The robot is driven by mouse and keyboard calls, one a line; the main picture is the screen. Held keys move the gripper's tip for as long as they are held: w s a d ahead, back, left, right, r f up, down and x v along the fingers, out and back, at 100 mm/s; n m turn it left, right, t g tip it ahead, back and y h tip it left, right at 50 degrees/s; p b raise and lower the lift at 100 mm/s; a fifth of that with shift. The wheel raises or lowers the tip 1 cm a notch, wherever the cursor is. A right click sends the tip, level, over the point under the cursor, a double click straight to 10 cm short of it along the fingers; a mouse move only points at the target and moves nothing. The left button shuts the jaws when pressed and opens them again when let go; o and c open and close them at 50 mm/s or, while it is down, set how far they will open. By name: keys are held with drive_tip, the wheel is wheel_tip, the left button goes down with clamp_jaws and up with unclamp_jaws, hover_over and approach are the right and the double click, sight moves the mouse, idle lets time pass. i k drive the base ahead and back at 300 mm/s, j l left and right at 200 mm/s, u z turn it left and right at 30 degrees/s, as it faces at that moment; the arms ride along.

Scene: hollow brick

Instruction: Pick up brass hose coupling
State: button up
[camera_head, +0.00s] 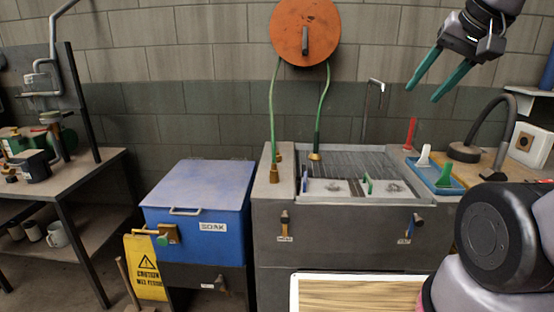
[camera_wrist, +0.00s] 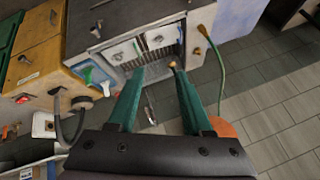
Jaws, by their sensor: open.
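Two brass hose ends hang on green hose below the orange reel (camera_head: 305,30). The left brass end (camera_head: 274,175) is at the left rim of the grey sink unit; it also shows in the wrist view (camera_wrist: 201,29). The right brass end (camera_head: 314,156) is at the sink basin's back edge and shows near a fingertip in the wrist view (camera_wrist: 173,66). I cannot tell which is the named coupling. My gripper (camera_head: 422,93) is open and empty, with two green fingers, high in front of the wall, right of and above both ends.
The grey sink unit (camera_head: 345,222) has a ribbed basin and a thin tap (camera_head: 373,88). A blue SOAK bin (camera_head: 200,200) stands left of it. A blue tray (camera_head: 436,174) with brushes and a black curved hose (camera_head: 480,115) are at right. Wall space around the reel is clear.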

sight(275, 175)
drive_tip(key=i+u, duration=0.4)
drive_tip(key=i+l+u, duration=0.35)
drive_tip(key=i, duration=0.15)
drive_tip(key=j, duration=0.1)
